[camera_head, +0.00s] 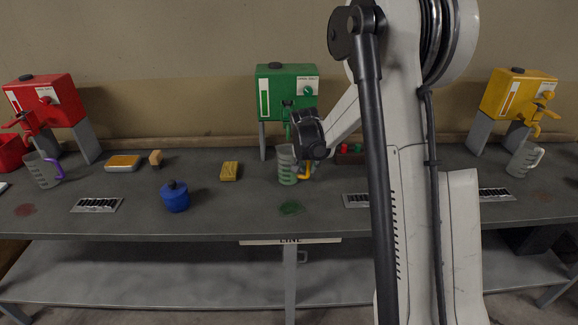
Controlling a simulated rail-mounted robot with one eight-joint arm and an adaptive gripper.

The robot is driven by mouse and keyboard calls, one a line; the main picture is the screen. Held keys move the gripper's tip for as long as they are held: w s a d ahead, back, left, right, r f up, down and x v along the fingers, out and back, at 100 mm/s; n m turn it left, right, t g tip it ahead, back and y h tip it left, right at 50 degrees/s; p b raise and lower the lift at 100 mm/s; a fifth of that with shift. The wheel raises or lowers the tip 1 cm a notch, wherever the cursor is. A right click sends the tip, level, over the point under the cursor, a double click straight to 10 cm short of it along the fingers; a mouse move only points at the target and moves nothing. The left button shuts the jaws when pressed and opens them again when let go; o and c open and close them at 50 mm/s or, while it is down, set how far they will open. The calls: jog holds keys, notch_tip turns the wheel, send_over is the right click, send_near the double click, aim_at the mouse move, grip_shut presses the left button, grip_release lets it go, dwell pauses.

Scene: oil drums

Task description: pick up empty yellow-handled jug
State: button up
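A clear jug (286,166) with a yellow handle (305,170) stands upright on the grey bench below the green dispenser (287,93). Its handle points right. Greenish bands show on its wall; I cannot tell whether they are markings, liquid or the backdrop. My gripper (315,156) is a dark shape coming down from the upper right, just above the handle and beside the jug's rim. Its fingertips are small and dark, so I cannot tell whether they are open, or touch the handle.
A jug with a purple handle (43,170) stands at left near the red dispenser (47,100). A jug with a pale handle (524,158) stands at right near the yellow dispenser (516,95). A blue pot (175,196) and a yellow block (229,171) lie left of the middle jug.

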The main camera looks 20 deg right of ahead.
jog(key=shift+x, duration=1.25)
grip_shut()
jog(key=shift+r, duration=0.15)
jog(key=shift+r, duration=1.25)
jog(key=s+a+b, duration=0.2)
jog(key=s+a, duration=0.9)
jog(key=s, duration=0.3)
jog(key=shift+r, duration=0.35)
